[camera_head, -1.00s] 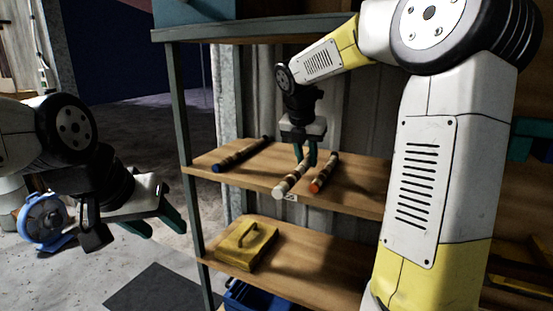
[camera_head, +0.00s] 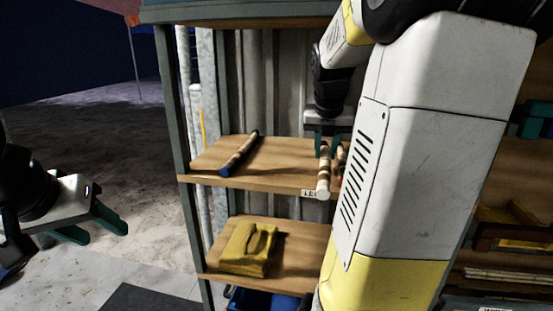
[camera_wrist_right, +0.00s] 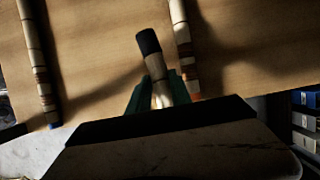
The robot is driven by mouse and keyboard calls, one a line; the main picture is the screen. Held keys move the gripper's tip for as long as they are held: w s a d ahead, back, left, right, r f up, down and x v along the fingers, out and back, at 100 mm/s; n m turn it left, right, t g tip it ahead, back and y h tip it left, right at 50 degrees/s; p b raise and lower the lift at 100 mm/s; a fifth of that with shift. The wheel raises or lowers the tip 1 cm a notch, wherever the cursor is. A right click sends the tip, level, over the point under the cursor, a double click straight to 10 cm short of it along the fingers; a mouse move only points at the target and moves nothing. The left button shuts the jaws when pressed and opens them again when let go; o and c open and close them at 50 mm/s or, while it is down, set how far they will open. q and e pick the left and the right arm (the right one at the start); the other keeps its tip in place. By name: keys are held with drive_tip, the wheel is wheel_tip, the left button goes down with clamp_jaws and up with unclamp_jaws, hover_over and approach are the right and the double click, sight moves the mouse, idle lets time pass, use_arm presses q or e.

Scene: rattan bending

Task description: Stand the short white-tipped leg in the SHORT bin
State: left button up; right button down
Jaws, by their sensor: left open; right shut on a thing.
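The white-tipped leg (camera_head: 323,178) is on the middle shelf in the head view, its white end toward the front edge. My right gripper (camera_head: 328,143) is shut on it from above. In the right wrist view the held leg (camera_wrist_right: 151,58) shows its dark far end between the green fingers of my right gripper (camera_wrist_right: 152,95). Whether it touches the shelf is unclear. My left gripper (camera_head: 95,226) is open and empty at the left, away from the shelves. The SHORT bin cannot be made out.
A blue-tipped leg (camera_head: 240,152) lies on the middle shelf (camera_head: 275,176) to the left. An orange-tipped leg (camera_wrist_right: 182,45) lies close beside the held one. My right arm hides the shelf's right part.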

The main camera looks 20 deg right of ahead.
hover_over(310, 154)
drive_tip(key=s, duration=0.1)
drive_tip(key=shift+s+a+f, duration=0.15)
drive_tip(key=shift+a+f, duration=0.2)
drive_tip(key=shift+f, duration=2.2)
drive_tip(key=shift+f, duration=0.1)
drive_tip(key=c, duration=1.2)
unclamp_jaws()
drive_tip(key=shift+o, duration=0.2)
